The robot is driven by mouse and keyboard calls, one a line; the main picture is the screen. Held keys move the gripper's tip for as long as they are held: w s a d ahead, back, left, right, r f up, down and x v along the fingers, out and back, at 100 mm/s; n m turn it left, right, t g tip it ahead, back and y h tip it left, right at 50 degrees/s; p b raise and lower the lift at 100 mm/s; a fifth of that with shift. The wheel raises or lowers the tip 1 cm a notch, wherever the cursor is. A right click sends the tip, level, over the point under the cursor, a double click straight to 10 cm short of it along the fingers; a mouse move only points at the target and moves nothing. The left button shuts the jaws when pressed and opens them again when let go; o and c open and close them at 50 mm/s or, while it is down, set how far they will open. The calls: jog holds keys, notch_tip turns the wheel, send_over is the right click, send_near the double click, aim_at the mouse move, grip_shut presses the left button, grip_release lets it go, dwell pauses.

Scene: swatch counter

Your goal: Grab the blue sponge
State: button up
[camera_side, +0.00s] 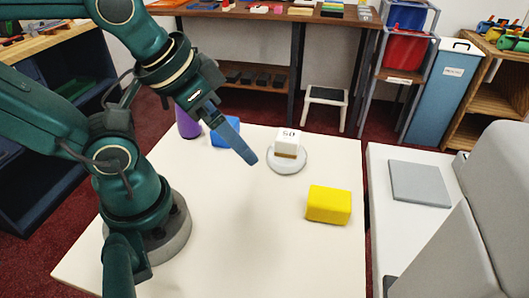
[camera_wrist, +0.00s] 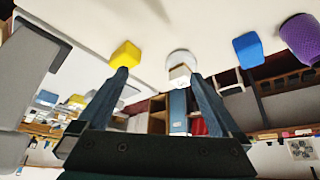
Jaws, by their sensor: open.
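The blue sponge (camera_side: 220,139) lies near the far edge of the white table, partly hidden behind my gripper in the side view. In the wrist view the blue sponge (camera_wrist: 248,50) shows whole, to the right of both fingers and apart from them. My gripper (camera_side: 251,158) points down and to the right above the table, with its fingers overlapping from the side. In the wrist view my gripper (camera_wrist: 158,74) is open, with nothing held between its fingers.
A purple cylinder (camera_side: 187,123) stands close left of the sponge. A yellow block (camera_side: 329,204) lies nearer the front right. The table's (camera_side: 250,250) front middle is clear.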

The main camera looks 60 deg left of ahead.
notch_tip(320, 180, up, 5)
jog(key=s+a+f+m+g+y, duration=0.55)
jog(key=a+f+m+y, duration=0.2)
jog(key=a+m, duration=0.25)
jog(key=w+a+r+m+t+y, duration=0.2)
jog(key=w+r+m+t+y, duration=0.6)
jog(key=m, duration=0.5)
jog(key=shift+g+y, duration=0.55)
jog(key=f, duration=1.3)
jog(key=w+f, duration=0.1)
jog(key=f, duration=0.5)
jog(key=shift+a+f, duration=0.25)
jog(key=shift+a, duration=0.1)
jog(key=shift+n, duration=0.3)
jog(key=shift+x, duration=3.7)
